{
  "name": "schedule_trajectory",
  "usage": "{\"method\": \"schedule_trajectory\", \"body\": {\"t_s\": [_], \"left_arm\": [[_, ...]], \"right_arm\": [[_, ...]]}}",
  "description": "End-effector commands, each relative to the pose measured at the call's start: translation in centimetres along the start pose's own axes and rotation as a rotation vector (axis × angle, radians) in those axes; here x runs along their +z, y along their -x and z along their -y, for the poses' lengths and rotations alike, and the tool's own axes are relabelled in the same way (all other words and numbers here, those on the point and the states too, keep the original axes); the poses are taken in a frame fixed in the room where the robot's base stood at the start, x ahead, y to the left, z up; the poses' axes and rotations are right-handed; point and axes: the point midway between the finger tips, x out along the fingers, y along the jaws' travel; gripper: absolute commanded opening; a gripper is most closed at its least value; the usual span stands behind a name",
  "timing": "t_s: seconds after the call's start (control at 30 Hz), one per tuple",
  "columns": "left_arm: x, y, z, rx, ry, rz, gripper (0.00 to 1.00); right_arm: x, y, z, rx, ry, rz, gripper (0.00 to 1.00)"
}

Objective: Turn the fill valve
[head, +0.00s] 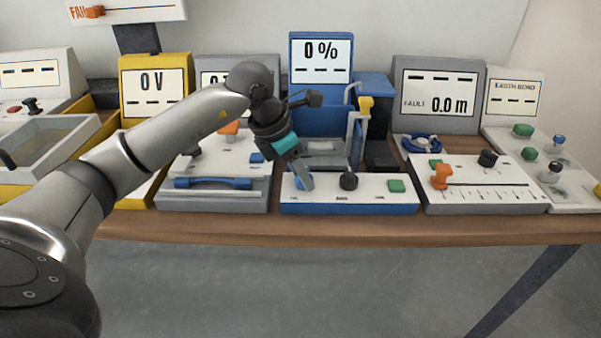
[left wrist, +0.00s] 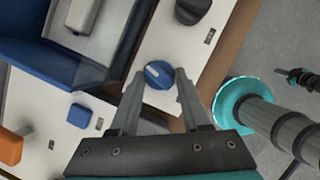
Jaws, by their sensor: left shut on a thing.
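My left gripper (head: 303,181) is shut on a round blue knob, the fill valve, at the left end of the white panel (head: 335,187) of the blue station. In the left wrist view the blue knob (left wrist: 158,75), with a pale mark on its top, sits between the two fingers of the left gripper (left wrist: 160,83). In the head view the gripper mostly hides the knob. The station's display (head: 321,61) reads 0 %. My right gripper is not in view.
A black knob (head: 348,181) and a green button (head: 396,186) sit to the right on the same panel. A blue-handled station (head: 213,184) stands close on the left. A panel with an orange slider (head: 441,176) stands on the right. Floor lies beyond the table's front edge.

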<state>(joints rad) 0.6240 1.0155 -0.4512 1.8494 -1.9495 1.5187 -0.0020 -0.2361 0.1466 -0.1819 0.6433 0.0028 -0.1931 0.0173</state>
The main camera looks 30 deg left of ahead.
Motion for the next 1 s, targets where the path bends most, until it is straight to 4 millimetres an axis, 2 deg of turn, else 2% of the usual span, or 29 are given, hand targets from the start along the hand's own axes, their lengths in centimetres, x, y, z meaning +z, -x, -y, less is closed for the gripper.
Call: {"method": "schedule_trajectory", "body": {"t_s": [0.5,1.0], "left_arm": [[0.14,0.12,-0.46,-0.139,-0.337,0.001,0.00],[0.14,0.04,-0.51,-0.176,-0.428,0.001,0.00]], "right_arm": [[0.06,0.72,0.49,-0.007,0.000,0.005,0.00],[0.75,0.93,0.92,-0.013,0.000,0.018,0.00]]}}
